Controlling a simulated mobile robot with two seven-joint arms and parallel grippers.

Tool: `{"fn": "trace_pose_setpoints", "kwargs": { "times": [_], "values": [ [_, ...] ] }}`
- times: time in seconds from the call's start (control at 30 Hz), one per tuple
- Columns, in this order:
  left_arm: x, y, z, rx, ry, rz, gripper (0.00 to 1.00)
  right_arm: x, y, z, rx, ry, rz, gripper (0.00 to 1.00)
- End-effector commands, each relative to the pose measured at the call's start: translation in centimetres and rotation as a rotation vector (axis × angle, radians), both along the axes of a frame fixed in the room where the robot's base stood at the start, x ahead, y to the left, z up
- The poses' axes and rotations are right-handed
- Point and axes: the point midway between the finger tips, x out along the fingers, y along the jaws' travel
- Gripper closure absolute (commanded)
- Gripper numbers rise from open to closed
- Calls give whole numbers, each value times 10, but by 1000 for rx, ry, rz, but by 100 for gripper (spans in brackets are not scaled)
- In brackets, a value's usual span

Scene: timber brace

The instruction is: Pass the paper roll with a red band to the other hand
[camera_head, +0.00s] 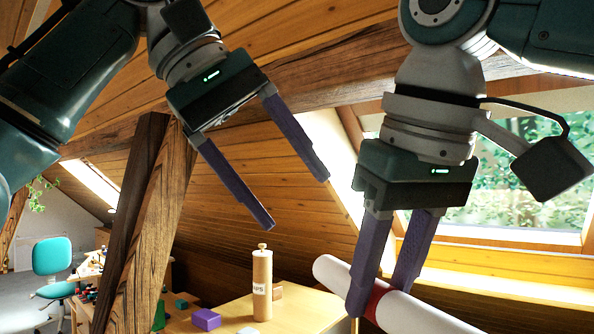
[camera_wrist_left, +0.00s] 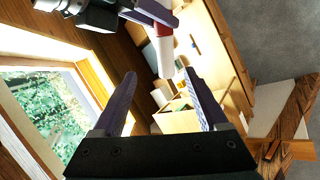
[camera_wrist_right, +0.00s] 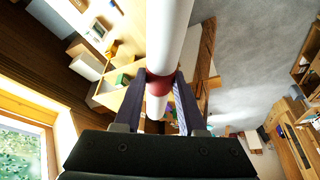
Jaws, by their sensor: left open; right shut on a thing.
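The paper roll (camera_head: 408,311) is a white tube with a red band (camera_head: 376,299). My right gripper (camera_head: 378,298) is shut on it at the red band, and the roll sticks out on both sides of the fingers. The roll also shows in the right wrist view (camera_wrist_right: 168,35), running between the fingers. My left gripper (camera_head: 298,204) is open and empty, to the left of and above the roll, apart from it. In the left wrist view the roll (camera_wrist_left: 165,55) is beyond the open fingers (camera_wrist_left: 165,88), near the top.
A desk (camera_head: 300,308) below holds a wooden cylinder with a knob (camera_head: 262,285) and a purple block (camera_head: 206,319). A timber brace (camera_head: 150,220) stands at left. A roof window (camera_head: 490,190) is at right. A teal chair (camera_head: 52,258) stands far left.

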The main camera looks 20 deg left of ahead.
Motion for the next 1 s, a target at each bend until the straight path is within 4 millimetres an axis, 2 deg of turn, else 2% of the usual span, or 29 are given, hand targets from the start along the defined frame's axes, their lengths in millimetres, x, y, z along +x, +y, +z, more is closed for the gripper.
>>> {"fn": "trace_pose_setpoints", "kwargs": {
  "times": [0.17, 0.7, 1.0],
  "values": [
    [-4, 3, 2, 43, 20, -6, 24, 0, 0, 0, 0, 0, 0, 100],
    [30, -40, -76, 43, 22, -7, 24, 0, 0, 0, 0, 0, 0, 100],
    [39, -49, -92, 42, 16, -7, 24, 0, 0, 0, 0, 0, 0, 100]
  ]
}}
